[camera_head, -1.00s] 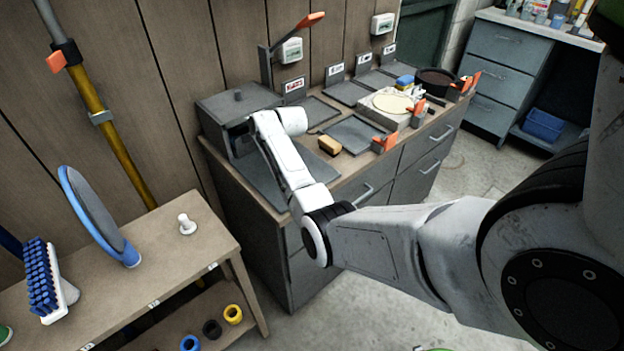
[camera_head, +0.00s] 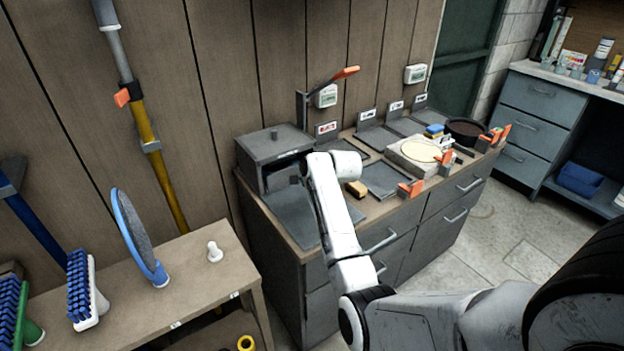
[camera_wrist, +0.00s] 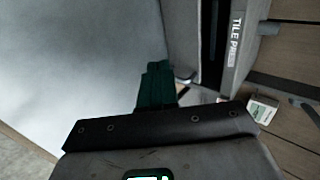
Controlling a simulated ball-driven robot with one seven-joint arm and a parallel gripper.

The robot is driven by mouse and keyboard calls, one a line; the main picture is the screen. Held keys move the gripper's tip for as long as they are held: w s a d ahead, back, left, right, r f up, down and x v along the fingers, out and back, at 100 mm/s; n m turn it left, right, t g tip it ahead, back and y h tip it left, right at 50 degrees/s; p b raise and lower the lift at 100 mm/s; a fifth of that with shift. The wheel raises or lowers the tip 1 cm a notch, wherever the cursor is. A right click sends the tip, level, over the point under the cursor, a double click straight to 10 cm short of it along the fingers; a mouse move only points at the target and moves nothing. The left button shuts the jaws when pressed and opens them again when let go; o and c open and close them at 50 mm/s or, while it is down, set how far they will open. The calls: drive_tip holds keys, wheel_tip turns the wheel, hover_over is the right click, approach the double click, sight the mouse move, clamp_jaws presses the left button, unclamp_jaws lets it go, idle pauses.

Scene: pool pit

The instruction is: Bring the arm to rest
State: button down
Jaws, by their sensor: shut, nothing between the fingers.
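My white arm (camera_head: 335,215) reaches over the front left of the grey workbench, its far end beside a grey box-shaped press (camera_head: 268,150). My gripper is not clearly visible in the head view. In the wrist view, my gripper (camera_wrist: 156,82) shows as dark green fingers beyond a black bar. The fingers are together, with nothing between them. A grey panel with lettering that starts "TILE PR" (camera_wrist: 237,40) is close by on the right of that view.
The bench also holds a yellow-brown sponge (camera_head: 357,189), a grey tray (camera_head: 386,180), orange clips (camera_head: 410,189) and a dark round pan (camera_head: 466,130). A wooden shelf (camera_head: 185,270) with brushes stands at left. Open floor (camera_head: 500,235) lies right of the bench.

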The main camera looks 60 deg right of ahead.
drive_tip(key=shift+v, duration=1.4)
